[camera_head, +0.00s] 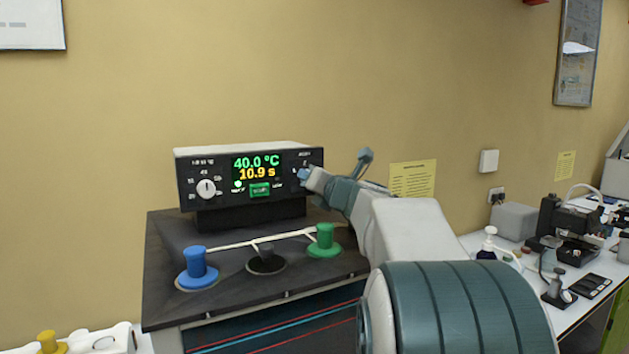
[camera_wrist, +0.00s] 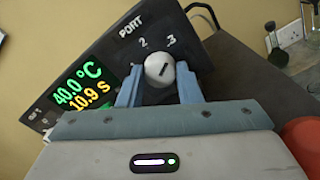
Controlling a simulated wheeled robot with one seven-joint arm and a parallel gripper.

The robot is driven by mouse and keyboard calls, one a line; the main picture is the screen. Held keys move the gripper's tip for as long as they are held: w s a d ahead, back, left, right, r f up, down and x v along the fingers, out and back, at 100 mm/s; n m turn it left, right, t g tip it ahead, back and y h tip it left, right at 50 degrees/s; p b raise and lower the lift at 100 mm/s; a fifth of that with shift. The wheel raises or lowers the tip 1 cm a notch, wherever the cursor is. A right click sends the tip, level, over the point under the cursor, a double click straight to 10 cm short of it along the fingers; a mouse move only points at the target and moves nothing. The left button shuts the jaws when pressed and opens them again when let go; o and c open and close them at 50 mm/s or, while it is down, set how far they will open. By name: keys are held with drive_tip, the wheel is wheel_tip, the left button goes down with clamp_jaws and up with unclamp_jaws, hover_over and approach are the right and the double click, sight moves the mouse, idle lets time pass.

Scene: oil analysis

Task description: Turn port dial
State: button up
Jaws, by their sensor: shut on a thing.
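The port dial (camera_wrist: 159,70) is a round whitish knob with a dark pointer line, under the label PORT on the black control panel (camera_wrist: 112,50). The numbers 2 and 3 show above it in the wrist view. My gripper (camera_wrist: 159,88) has its two blue fingers on either side of the knob, shut on it. In the head view my gripper (camera_head: 305,175) is at the panel's right end and hides the port dial. The display (camera_head: 256,168) reads 40.0 °C and 10.9 s.
A second white dial (camera_head: 206,188) is on the panel's left. Below, the dark bath top (camera_head: 215,228) holds a blue stopper (camera_head: 197,265) and a green stopper (camera_head: 324,240) joined by a white bar. A bench with instruments (camera_head: 570,240) stands at right.

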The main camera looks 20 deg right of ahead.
drive_tip(key=o, duration=1)
drive_tip(key=shift+c, duration=0.2)
drive_tip(key=shift+s, duration=0.1)
drive_tip(key=s+b, duration=0.2)
drive_tip(key=s, duration=1.1)
drive_tip(key=shift+s+d, duration=0.25)
drive_tip(key=shift+s, duration=0.1)
drive_tip(key=shift+d, duration=0.1)
